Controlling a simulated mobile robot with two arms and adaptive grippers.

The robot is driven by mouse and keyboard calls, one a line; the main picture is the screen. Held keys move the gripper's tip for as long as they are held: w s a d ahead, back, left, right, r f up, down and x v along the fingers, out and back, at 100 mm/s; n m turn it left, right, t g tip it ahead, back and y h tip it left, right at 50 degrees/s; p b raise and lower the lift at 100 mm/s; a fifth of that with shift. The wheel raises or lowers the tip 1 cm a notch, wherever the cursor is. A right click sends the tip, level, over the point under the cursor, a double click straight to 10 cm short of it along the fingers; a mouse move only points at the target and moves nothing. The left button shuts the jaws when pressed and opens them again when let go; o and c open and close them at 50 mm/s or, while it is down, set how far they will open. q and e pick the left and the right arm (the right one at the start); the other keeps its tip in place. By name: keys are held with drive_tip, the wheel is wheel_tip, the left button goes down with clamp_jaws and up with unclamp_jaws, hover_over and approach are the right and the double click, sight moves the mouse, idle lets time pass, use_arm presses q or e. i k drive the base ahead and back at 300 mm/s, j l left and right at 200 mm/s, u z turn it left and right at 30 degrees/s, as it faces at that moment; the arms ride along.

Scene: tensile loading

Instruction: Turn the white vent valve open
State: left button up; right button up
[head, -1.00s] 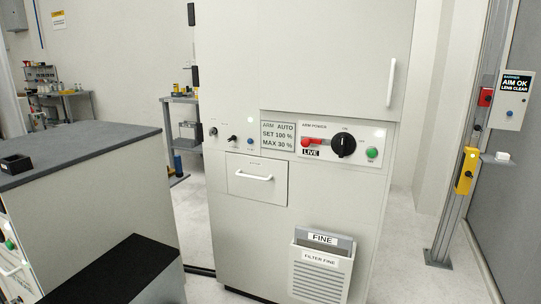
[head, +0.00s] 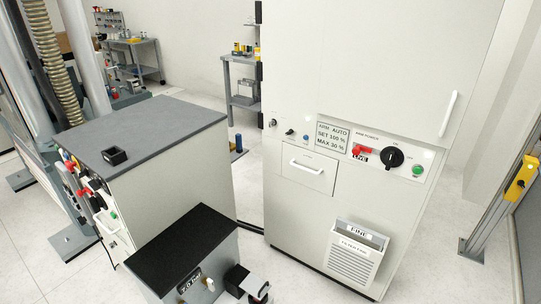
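I cannot clearly make out a white vent valve in the head view. A low grey box with a black top (head: 195,240) stands at the bottom centre, and its front carries a dark readout (head: 187,281) and a brass-coloured fitting (head: 182,287). A small dark and white part (head: 246,282) with a red piece sits at its right, cut close to the lower edge. The grey-topped cabinet (head: 150,127) at left has red, yellow and green controls (head: 82,180) on its side, seen at a steep angle.
A tall white cabinet (head: 375,60) stands at right, with a black rotary knob (head: 392,157), a red switch (head: 361,151) and a filter holder (head: 355,260). A yellow device (head: 521,178) hangs on a post. Pale floor is open at the lower left.

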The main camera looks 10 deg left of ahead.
sight(211, 285)
drive_tip(key=u, duration=0.95)
drive_tip(key=i+l+z, duration=0.1)
drive_tip(key=l, duration=0.3)
drive_tip(key=i+l+z, duration=0.15)
drive_tip(key=i+l, duration=0.15)
drive_tip(key=i+l+z, duration=0.1)
drive_tip(key=l, duration=0.3)
drive_tip(key=i, duration=0.1)
